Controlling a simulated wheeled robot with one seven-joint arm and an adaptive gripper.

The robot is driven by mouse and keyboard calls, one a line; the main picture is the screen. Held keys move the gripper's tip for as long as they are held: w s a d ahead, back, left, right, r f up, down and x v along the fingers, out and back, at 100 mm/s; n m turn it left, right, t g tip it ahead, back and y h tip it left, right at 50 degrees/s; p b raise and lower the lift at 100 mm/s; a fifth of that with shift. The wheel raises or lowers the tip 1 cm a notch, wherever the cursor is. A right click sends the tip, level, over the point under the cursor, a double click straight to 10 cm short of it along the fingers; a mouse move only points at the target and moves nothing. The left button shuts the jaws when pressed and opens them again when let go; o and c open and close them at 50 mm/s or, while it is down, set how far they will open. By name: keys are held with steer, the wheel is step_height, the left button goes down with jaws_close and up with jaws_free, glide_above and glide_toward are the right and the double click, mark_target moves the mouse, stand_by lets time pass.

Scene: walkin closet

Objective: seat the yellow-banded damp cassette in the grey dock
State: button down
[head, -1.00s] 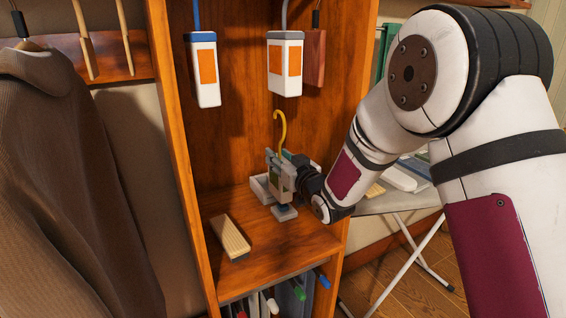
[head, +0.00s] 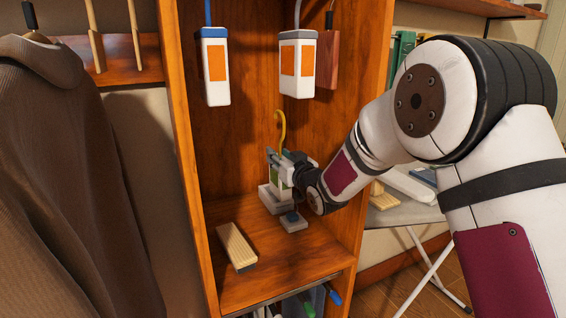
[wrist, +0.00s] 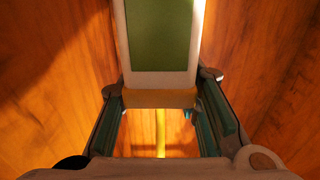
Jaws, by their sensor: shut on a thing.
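The white cassette has a green panel and a yellow band; it shows in the wrist view (wrist: 160,75) and small in the head view (head: 275,178). A yellow hook (head: 282,128) rises from its top. My gripper (head: 279,162) is shut on it near the banded end, with one finger on each side. The cassette is upright at the grey dock (head: 268,203) on the cabinet shelf. Its lower end appears within the dock's outline; I cannot tell whether it touches the bottom. My gripper hides part of the cassette and dock.
A wooden brush (head: 237,246) lies left on the shelf (head: 265,268). Two orange-panelled cassettes (head: 216,65) (head: 298,66) hang above. The cabinet's right wall (head: 365,120) is beside my arm.

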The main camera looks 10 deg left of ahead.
steer(key=shift+b+x, duration=0.95)
steer(key=shift+x, duration=0.85)
steer(key=shift+b, duration=0.7)
stand_by(1.2)
steer(key=shift+f+b, duration=2.05)
steer(key=shift+f, duration=0.1)
steer(key=c, duration=1.1)
jaws_free()
steer(key=shift+s+f, duration=0.1)
steer(key=shift+s, duration=0.05)
